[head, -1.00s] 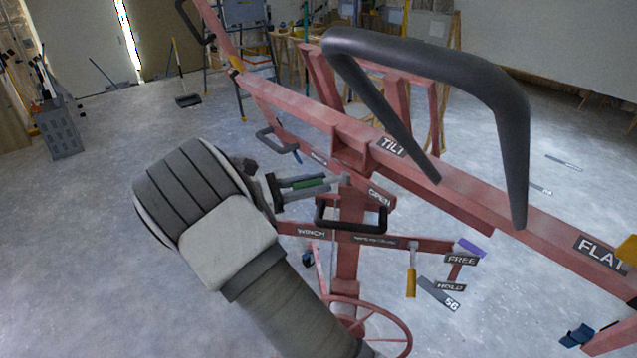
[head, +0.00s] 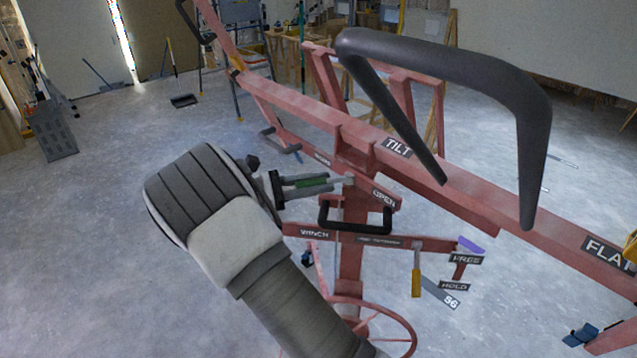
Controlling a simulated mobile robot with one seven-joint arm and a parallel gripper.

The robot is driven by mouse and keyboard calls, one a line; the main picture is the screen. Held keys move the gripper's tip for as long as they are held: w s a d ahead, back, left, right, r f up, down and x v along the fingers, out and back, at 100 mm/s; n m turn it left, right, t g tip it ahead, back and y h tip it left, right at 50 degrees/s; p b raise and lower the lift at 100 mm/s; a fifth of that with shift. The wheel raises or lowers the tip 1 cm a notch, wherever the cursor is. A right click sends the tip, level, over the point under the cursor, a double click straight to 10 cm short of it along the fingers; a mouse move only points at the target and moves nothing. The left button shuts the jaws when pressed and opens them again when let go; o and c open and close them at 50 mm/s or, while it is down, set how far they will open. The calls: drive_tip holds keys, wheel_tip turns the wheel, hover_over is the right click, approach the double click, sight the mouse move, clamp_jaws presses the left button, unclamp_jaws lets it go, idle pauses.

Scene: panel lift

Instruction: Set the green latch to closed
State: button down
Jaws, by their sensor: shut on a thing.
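The green latch (head: 311,182) is a short green-gripped lever at the red panel lift's mast, in the middle of the head view. My gripper (head: 308,185) points right and its two grey fingers lie along both sides of the green part, shut on it. The fingertips end close to the mast. An OPEN label (head: 384,199) sits on the red plate just right of the latch. My wrist and the fingers hide part of the latch, and I cannot read a closed label.
A black handle (head: 356,216) juts out just below the latch. A large dark bar (head: 450,66) crosses the upper right in front of the red TILT beam (head: 470,193). A yellow-handled lever (head: 416,283) hangs lower right, above the red wheel (head: 405,325).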

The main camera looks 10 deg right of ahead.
drive_tip(key=shift+r, duration=0.1)
drive_tip(key=c, duration=0.7)
unclamp_jaws()
drive_tip(key=a+b, duration=0.1)
drive_tip(key=a, duration=0.4)
drive_tip(key=s+a+b, duration=0.1)
drive_tip(key=a, duration=0.5)
drive_tip(key=s+a+b, duration=0.1)
drive_tip(key=a, duration=0.5)
drive_tip(key=shift+s+a, duration=0.1)
